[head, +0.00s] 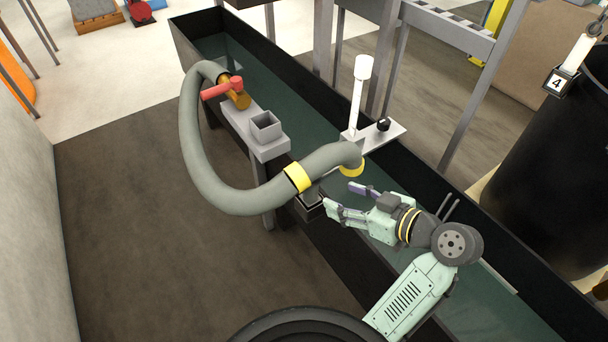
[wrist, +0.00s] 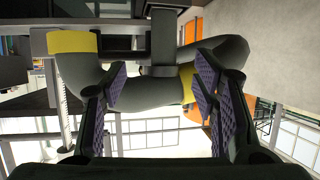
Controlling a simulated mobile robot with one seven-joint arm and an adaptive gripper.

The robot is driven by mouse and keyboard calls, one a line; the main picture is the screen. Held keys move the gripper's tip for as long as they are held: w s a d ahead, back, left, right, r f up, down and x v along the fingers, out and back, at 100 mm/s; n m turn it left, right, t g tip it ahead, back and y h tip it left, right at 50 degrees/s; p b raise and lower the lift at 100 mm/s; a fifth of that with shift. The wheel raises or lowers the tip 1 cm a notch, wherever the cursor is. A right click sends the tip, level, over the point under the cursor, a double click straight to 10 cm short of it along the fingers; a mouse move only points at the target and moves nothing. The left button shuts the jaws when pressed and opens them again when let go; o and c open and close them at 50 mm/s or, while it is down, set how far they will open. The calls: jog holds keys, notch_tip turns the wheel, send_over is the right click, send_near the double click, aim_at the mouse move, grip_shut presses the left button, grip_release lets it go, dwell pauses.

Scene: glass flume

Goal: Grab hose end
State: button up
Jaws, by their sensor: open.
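The grey hose (head: 212,176) loops from a brass valve with a red handle (head: 222,88) down and right over the near wall of the flume. Its hose end (head: 352,171) has a yellow rim and bends down over the channel. A yellow band (head: 297,177) circles the hose further back. My gripper (head: 341,198) is open and empty, just right of and below the hose between band and end. In the wrist view, the hose (wrist: 145,92) crosses beyond my open fingers, with the yellow hose end (wrist: 72,42) at left and the band (wrist: 187,82) at right. I see no contact.
A grey bracket with a square socket (head: 266,127) sits on the near wall. A white post (head: 358,92) and a plate with a black knob (head: 383,124) stand beyond the hose end. A black barrel (head: 545,170) is at right. The floor at left is clear.

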aim_at(316, 188)
jog(key=p+x, duration=0.1)
jog(key=x, duration=0.3)
jog(key=p+x, duration=0.1)
jog(key=x, duration=0.4)
jog(key=shift+s+a+r, duration=0.1)
jog(key=shift+a, duration=0.35)
jog(key=shift+w+a+f, duration=0.3)
jog(key=shift+w+a, duration=0.1)
jog(key=shift+c, duration=0.3)
grip_shut()
jog(key=shift+r, duration=0.15)
